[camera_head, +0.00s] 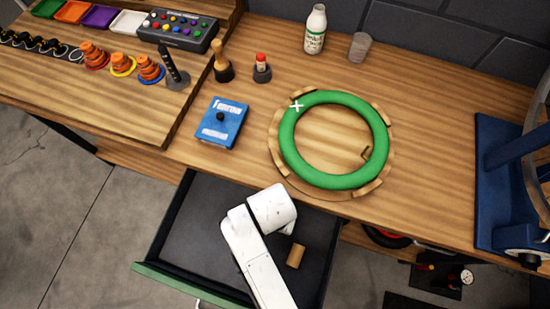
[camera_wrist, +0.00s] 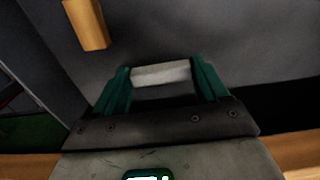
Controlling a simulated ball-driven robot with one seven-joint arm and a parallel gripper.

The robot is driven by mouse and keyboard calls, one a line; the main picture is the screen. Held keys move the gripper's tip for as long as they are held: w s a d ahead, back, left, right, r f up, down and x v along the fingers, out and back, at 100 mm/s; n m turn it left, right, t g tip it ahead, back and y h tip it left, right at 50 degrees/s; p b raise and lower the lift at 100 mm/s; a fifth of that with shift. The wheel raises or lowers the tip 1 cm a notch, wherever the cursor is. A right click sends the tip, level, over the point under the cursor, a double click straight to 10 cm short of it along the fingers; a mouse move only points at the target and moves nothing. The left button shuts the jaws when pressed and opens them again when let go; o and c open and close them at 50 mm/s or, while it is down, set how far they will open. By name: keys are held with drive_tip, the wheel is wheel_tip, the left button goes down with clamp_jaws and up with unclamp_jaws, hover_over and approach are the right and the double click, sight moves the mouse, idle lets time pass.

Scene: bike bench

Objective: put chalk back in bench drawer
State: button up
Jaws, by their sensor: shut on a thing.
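In the wrist view my gripper (camera_wrist: 161,82) has its green fingers shut on a short whitish stick of chalk (camera_wrist: 161,73), held crosswise between the tips. The dark grey drawer floor (camera_wrist: 220,45) lies beyond it; I cannot tell whether the chalk touches it. In the head view the bench drawer (camera_head: 195,225) is pulled open below the bench's front edge, with a green front. My white arm reaches over the drawer and hides the gripper and chalk in that view.
A tan block (camera_head: 296,256) lies in the drawer, right of my arm; it also shows in the wrist view (camera_wrist: 86,24). On the bench (camera_head: 440,140) stand a green ring (camera_head: 287,135) on a round wooden base and a blue box (camera_head: 232,117). The drawer's left part is clear.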

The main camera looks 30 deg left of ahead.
drive_tip(key=shift+w+a+f, duration=0.1)
drive_tip(key=shift+w+f, duration=0.3)
drive_tip(key=shift+f, duration=0.15)
drive_tip(key=shift+w+f, duration=0.15)
drive_tip(key=shift+f, duration=1.55)
drive_tip(key=shift+f, duration=0.15)
drive_tip(key=o, duration=1.1)
wheel_tip(320, 180, up, 12)
drive_tip(key=shift+r, duration=0.15)
